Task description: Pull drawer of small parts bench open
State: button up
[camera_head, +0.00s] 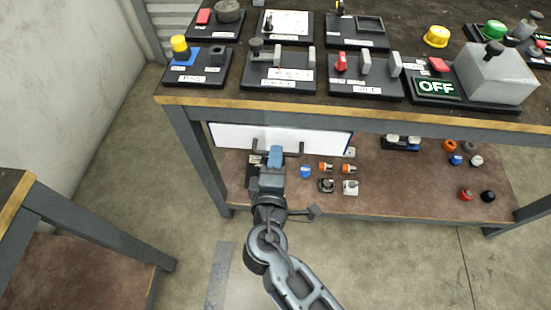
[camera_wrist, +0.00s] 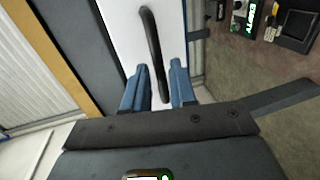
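The drawer (camera_head: 238,136) is a white front panel under the small parts bench (camera_head: 330,111). In the wrist view its white face (camera_wrist: 120,30) fills the upper middle. Its black bar handle (camera_head: 301,148) shows on both sides of my gripper (camera_head: 275,152) in the head view. In the wrist view the handle (camera_wrist: 151,40) runs down between the two blue fingertips of my gripper (camera_wrist: 159,70). The fingers are apart, with a visible gap on each side of the bar. Whether the drawer stands slightly out cannot be told.
The bench top holds several panels with switches and buttons, among them a grey box with an OFF sign (camera_head: 437,88). The lower shelf (camera_head: 400,190) carries several small parts. Another table (camera_head: 18,195) stands at the left. The floor (camera_head: 190,205) between them is clear.

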grip_shut()
dwell(0.3)
jog(key=f+v, duration=0.2)
jog(key=v, duration=0.7)
jog(key=f+v, duration=0.2)
jog(key=v, duration=0.7)
jog(key=shift+s, duration=0.75)
jog(key=shift+r, duration=0.1)
jog(key=shift+o, duration=1.3)
grip_release()
